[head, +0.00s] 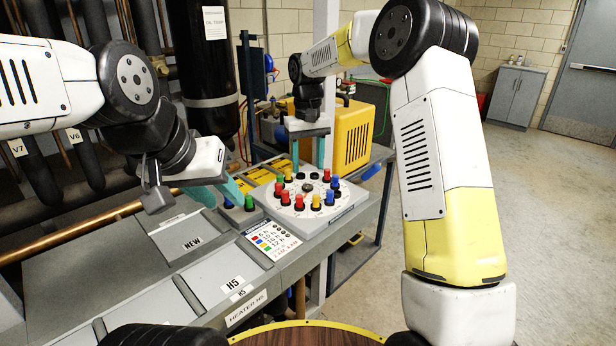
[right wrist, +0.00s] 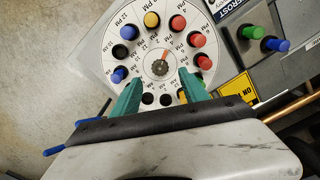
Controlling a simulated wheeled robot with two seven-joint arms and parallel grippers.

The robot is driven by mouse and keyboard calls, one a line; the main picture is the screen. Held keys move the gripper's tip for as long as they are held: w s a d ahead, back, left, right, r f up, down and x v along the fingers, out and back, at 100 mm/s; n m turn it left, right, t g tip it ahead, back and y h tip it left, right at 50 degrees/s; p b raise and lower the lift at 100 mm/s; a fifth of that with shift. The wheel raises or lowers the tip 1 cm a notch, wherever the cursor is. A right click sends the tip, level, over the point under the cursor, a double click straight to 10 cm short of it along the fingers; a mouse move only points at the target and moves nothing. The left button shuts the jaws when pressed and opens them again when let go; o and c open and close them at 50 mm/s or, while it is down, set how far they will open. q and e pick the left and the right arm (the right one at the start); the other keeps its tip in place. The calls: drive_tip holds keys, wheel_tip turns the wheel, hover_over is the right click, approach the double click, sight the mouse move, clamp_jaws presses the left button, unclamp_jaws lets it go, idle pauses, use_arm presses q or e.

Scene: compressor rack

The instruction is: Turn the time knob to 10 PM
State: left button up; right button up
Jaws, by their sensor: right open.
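The time knob (right wrist: 160,68) is a small dark knob at the centre of a round white dial (right wrist: 138,52) with hour labels and a ring of coloured pegs. Its orange pointer is turned to the upper right in the right wrist view, between a yellow and a red peg. In the head view the dial (head: 322,212) sits on the grey bench panel. My right gripper (head: 308,164) is open above the dial; in the right wrist view its teal fingers (right wrist: 160,84) lie apart on either side below the knob. My left gripper (head: 222,192) hangs over the panel left of the dial; its finger gap is unclear.
Yellow (right wrist: 151,19), red (right wrist: 178,22), blue (right wrist: 119,74) and black pegs crowd around the knob. A green peg (head: 249,202) stands left of the dial. A yellow machine (head: 352,130) is behind. Open floor (head: 550,220) lies to the right.

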sight(308, 187)
wheel_tip(308, 187, down, 7)
drive_tip(key=shift+r, duration=0.15)
clamp_jaws()
idle(0.4)
